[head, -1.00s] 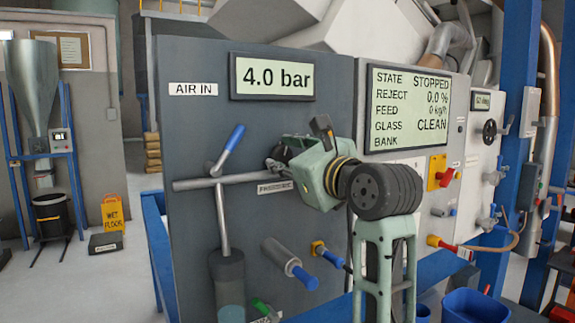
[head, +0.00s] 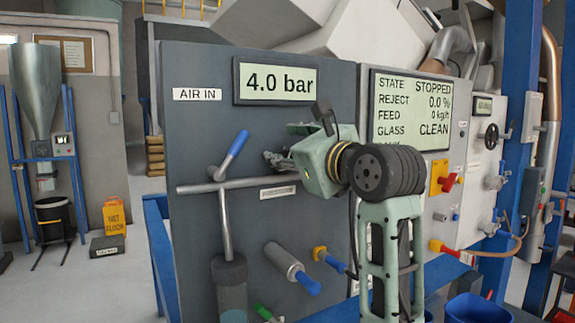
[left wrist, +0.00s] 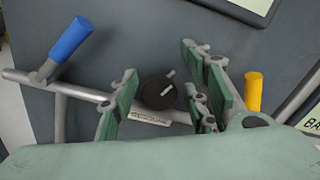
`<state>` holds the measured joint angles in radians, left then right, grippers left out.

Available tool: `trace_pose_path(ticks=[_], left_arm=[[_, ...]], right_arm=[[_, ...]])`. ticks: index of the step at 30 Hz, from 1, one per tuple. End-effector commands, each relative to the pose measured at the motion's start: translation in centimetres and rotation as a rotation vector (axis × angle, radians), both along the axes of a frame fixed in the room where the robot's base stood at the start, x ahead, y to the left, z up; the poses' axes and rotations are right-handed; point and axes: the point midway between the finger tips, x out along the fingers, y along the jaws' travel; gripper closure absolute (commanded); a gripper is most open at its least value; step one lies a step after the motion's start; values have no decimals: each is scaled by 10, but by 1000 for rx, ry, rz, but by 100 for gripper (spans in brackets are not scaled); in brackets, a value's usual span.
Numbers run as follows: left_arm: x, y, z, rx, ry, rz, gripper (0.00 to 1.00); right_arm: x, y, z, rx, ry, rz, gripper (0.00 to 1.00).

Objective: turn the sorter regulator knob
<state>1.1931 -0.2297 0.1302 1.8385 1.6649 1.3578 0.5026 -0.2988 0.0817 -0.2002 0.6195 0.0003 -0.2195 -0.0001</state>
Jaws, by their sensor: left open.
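The regulator knob (left wrist: 158,92) is a round black knob with a pale pointer mark, seen in the left wrist view on the grey panel, above a small white label (left wrist: 150,119). In the head view my gripper hides most or all of it. My left gripper (head: 284,147) is in front of the panel by the pipe. In the left wrist view its green fingers (left wrist: 160,91) are open, one on the left of the knob and the others on the right. No clear contact shows. The display (head: 275,82) above reads 4.0 bar. My right gripper is not in view.
A blue-handled lever (head: 237,143) sits left of the gripper on the horizontal pipe (head: 205,188). A blue-tipped cylinder (head: 290,268) and a yellow-and-blue valve (head: 328,258) stick out below. A status screen (head: 410,108) reads STOPPED.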

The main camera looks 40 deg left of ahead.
Motion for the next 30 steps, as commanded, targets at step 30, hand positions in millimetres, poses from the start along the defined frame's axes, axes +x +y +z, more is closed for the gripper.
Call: trace_pose_path(ticks=[30], left_arm=[[0, 0, 68, -2, 3, 0, 57]], right_arm=[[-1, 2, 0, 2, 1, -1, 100]])
